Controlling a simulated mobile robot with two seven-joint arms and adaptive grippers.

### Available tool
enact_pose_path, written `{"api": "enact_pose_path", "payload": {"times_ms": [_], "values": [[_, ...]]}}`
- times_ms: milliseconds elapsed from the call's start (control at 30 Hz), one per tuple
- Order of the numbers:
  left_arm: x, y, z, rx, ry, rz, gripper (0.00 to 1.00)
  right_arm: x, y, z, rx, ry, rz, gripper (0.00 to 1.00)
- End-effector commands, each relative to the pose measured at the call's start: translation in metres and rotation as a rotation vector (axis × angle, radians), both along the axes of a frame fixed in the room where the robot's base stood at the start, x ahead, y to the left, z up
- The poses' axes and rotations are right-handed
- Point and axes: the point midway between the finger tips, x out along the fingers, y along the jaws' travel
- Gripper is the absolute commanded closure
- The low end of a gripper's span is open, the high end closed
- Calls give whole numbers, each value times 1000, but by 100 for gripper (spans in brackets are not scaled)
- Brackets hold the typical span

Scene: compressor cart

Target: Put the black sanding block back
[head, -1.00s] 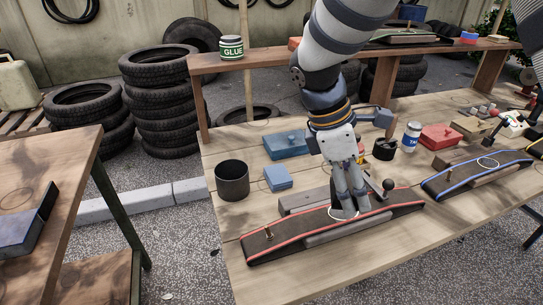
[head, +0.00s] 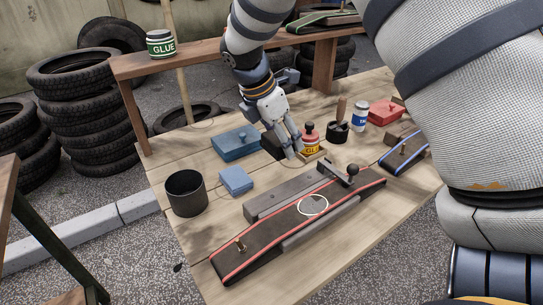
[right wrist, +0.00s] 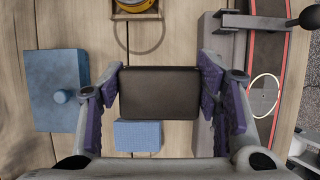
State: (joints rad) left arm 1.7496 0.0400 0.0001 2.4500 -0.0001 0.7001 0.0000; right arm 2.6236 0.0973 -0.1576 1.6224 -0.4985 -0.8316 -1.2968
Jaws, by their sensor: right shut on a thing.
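The black sanding block (right wrist: 160,93) sits between the purple finger pads of my right gripper (right wrist: 160,95) in the right wrist view, with a pad against each side. In the head view, my right gripper (head: 288,152) points down over the back of the workbench. The dark block (head: 272,146) shows beside its fingers, partly hidden. My left gripper is not in view.
A small blue block (head: 236,181) and a dark cup (head: 186,193) stand left of the belt. A black holder (head: 338,131), a blue-and-white can (head: 360,117) and a red box (head: 386,112) stand right of the gripper. A shelf (head: 210,57) runs behind.

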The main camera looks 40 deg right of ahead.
Motion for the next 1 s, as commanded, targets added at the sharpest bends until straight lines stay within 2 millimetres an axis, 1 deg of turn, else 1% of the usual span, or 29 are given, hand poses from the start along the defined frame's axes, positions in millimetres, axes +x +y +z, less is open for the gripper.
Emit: {"api": "enact_pose_path", "payload": {"times_ms": [33, 100, 300, 367, 500, 733, 1000], "values": [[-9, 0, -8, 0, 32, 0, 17, 6, -4, -24, 1, 23, -1, 72], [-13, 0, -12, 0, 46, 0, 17, 15, -8, -35, 0, 20, -1, 72], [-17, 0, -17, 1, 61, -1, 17, 30, -15, -48, 0, 10, -1, 72], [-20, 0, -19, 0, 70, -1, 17, 34, -18, -56, 0, 11, -1, 72], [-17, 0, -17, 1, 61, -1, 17, 34, -17, -76, 0, 8, 0, 72], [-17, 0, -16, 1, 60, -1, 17, 34, -17, -77, 0, 4, -1, 72], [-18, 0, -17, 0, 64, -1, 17, 34, -17, -85, 1, 6, -1, 72]]}}
